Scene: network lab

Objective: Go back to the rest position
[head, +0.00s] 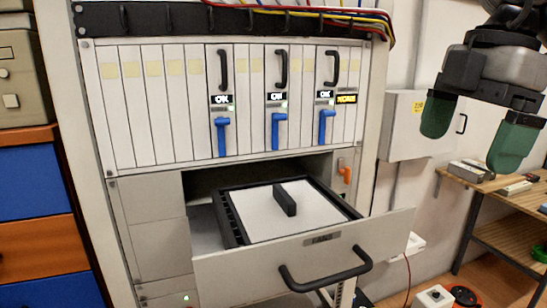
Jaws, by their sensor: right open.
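My right gripper (476,131) is at the upper right of the head view, with two green fingers pointing down. Its fingers are apart with nothing between them. It hangs in the air to the right of the rack (150,110), in front of a wall box, and appears clear of everything. My left gripper is not in view.
A drawer (310,262) with a black handle stands pulled out of the rack and holds a black-framed tray with a white top (265,218). Blue levers (278,130) line the modules above. A grey wall box (398,135) and wooden bench (520,197) stand right.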

